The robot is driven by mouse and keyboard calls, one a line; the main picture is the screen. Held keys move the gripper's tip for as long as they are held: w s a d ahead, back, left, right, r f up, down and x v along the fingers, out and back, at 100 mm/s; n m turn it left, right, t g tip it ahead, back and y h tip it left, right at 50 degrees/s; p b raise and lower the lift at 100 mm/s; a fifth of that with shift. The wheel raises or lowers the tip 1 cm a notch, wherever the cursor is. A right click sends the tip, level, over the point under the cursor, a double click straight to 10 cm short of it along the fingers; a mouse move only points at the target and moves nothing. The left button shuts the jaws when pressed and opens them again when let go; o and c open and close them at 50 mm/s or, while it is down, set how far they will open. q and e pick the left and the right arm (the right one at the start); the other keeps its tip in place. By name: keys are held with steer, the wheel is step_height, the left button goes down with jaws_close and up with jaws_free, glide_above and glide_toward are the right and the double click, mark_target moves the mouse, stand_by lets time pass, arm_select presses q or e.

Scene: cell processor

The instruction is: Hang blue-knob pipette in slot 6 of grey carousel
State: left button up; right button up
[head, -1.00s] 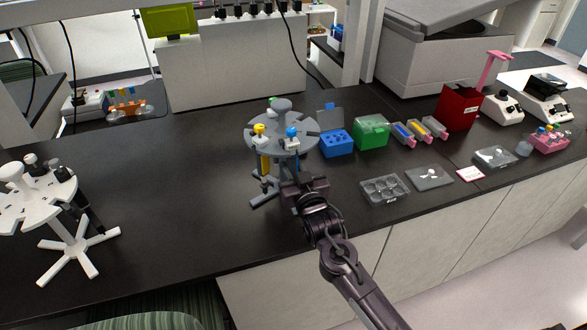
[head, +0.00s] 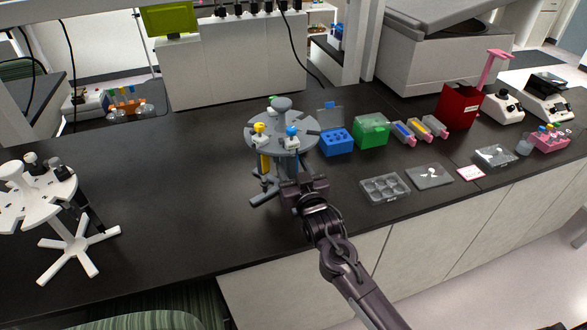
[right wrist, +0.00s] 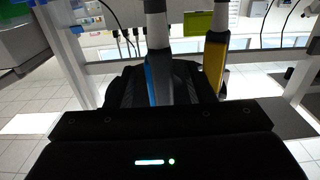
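The grey carousel (head: 310,125) stands mid-bench on a splayed foot. The blue-knob pipette (head: 292,131) is upright at its near right rim, its head above the disc; I cannot tell whether it rests in the slot or which number that slot is. My right gripper (head: 297,184) is below the disc at the pipette's lower body. In the right wrist view the blue-striped body (right wrist: 154,75) stands between my dark finger pads (right wrist: 162,88), which appear closed on it. A yellow-knob pipette (head: 260,130) hangs to its left, and a green-knob one (head: 273,99) is at the back. My left gripper is out of view.
A white carousel (head: 75,240) with dark pipettes stands at far left. A blue rack (head: 336,146), a green box (head: 371,133) and a clear well plate (head: 384,188) lie to the right. The bench between the carousels is clear.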

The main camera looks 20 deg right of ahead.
steer(key=s+b, duration=0.2)
steer(key=s, duration=0.5)
steer(key=shift+s+d, duration=0.15)
steer(key=shift+s, duration=0.25)
